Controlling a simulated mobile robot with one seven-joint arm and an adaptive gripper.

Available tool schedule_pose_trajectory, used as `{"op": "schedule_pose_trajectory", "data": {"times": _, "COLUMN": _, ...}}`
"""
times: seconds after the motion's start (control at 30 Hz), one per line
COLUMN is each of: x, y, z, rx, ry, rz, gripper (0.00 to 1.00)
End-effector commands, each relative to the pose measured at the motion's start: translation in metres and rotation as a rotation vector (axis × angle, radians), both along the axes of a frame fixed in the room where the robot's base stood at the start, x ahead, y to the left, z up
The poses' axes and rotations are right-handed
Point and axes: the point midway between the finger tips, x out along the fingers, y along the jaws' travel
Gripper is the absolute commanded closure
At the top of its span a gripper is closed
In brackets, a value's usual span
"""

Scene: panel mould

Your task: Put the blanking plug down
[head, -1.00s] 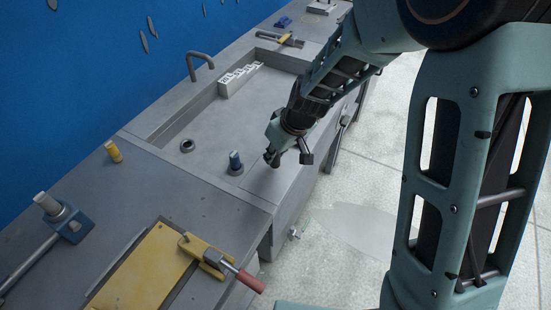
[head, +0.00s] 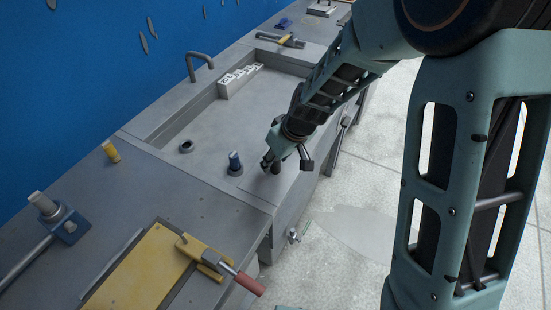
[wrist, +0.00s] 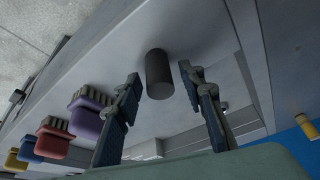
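A dark grey cylinder, which looks like the blanking plug (wrist: 159,78), is between my gripper's (wrist: 160,74) two fingers in the wrist view. The fingers are spread, with a narrow gap on each side of it. In the head view my gripper (head: 271,163) is low over the front rim of the sunken basin. A dark cylinder (head: 276,169) shows there beside a finger, apparently upright on the rim. Its contact with the surface is hard to make out.
An empty ring (head: 186,146) lies farther left. A yellow plate with a red-handled clamp (head: 225,270) is at the front.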

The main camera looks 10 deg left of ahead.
Motion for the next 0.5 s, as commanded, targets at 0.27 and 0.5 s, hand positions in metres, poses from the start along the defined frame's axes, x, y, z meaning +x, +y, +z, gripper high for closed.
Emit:
{"op": "schedule_pose_trajectory", "data": {"times": 0.27, "x": -0.003, "y": -0.005, "z": 0.021, "rx": 0.001, "ry": -0.004, "rz": 0.0, "gripper": 0.63}}
{"op": "schedule_pose_trajectory", "data": {"times": 0.5, "x": -0.014, "y": -0.018, "z": 0.061, "rx": 0.001, "ry": -0.005, "rz": -0.001, "gripper": 0.63}}
